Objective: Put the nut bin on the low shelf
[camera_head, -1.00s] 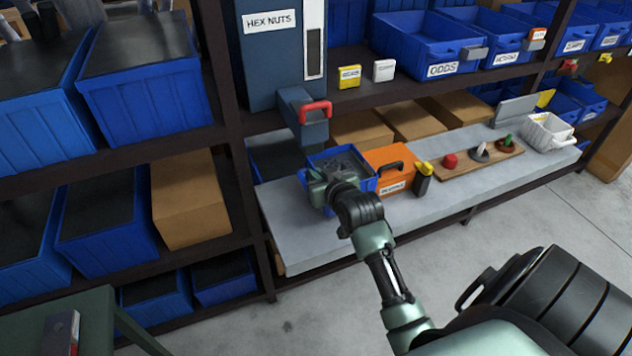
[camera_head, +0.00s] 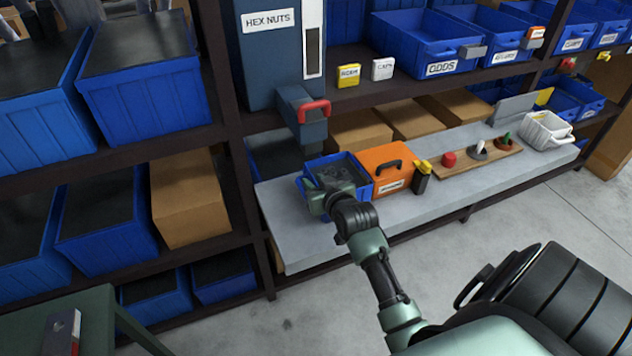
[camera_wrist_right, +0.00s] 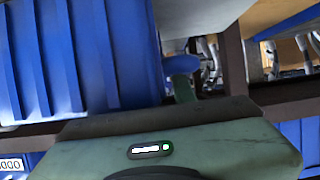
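A small blue bin (camera_head: 357,162), which I take for the nut bin, stands on the grey low shelf (camera_head: 420,208) under the dispenser labelled HEX NUTS (camera_head: 270,50). Its inside looks dark, and my gripper hides its front left part. My right gripper (camera_head: 318,192) is at the bin's front left side, overlapping it in the head view. In the right wrist view, a green finger with a blue end (camera_wrist_right: 182,80) shows beside a ribbed blue wall (camera_wrist_right: 80,60). Whether the fingers are closed on a wall is hidden. My left gripper is not in view.
An orange case (camera_head: 388,172) stands close against the bin's right side. A yellow and black item (camera_head: 422,178) and a wooden board with knobs (camera_head: 480,152) are farther right. The dispenser's spout with red handle (camera_head: 312,110) hangs above. The shelf's front strip is clear.

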